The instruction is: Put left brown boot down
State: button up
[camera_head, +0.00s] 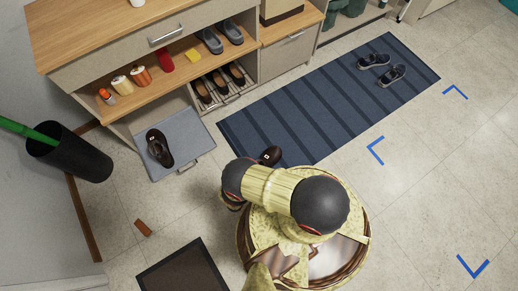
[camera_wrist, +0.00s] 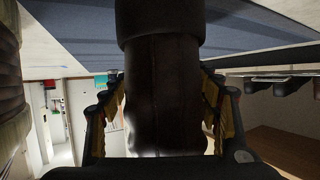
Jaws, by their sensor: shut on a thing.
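The brown boot (camera_wrist: 160,85) fills the middle of the camera_wrist view as a dark shaft with a wider dark part at the top of the picture. My gripper (camera_wrist: 160,108) is shut on it, one yellow-padded finger on each side. In the camera_head view a small dark brown rounded part, likely the boot (camera_head: 270,156), shows just beyond my arm, over or near the lower left end of the striped mat. My arm hides the rest of the boot and most of my gripper there. I cannot tell whether the boot touches the floor.
A blue striped mat (camera_head: 310,103) carries dark sandals (camera_head: 391,75). A pulled-out grey-blue drawer (camera_head: 190,134) with a dark shoe (camera_head: 159,148) juts from the shoe cabinet (camera_head: 105,75). A black umbrella bin (camera_head: 70,155) stands left, a dark mat (camera_head: 188,275) in front. Floor at right is clear.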

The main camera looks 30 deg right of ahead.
jog(key=o, duration=1.8)
jog(key=shift+r, duration=0.1)
jog(key=shift+r, duration=4.9)
